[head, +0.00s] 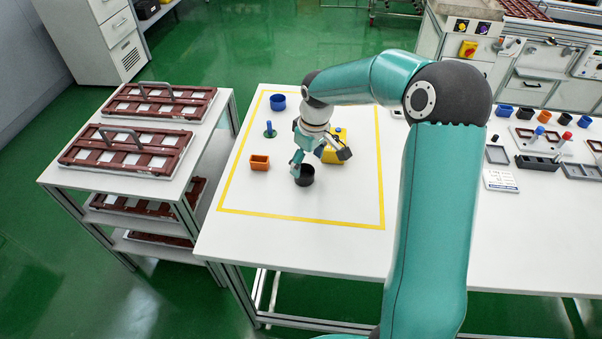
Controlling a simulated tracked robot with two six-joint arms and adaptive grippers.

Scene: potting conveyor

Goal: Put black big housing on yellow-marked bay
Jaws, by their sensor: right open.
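The black housing (305,177) is a round, open-topped cup standing upright on the white table. It lies inside the area outlined by yellow tape (300,217), which I take as the yellow-marked bay. My right gripper (322,166) is open just above and behind the black housing, with one finger at its left rim and the other out to the right. I cannot tell whether the finger touches it. My left gripper is not in view.
Inside the yellow outline also stand an orange box (260,163), a blue cup (278,102), a blue peg on a green base (269,130) and a yellow part (333,155) partly behind my gripper. Several housings and trays (537,162) lie at the right. The bay's front is clear.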

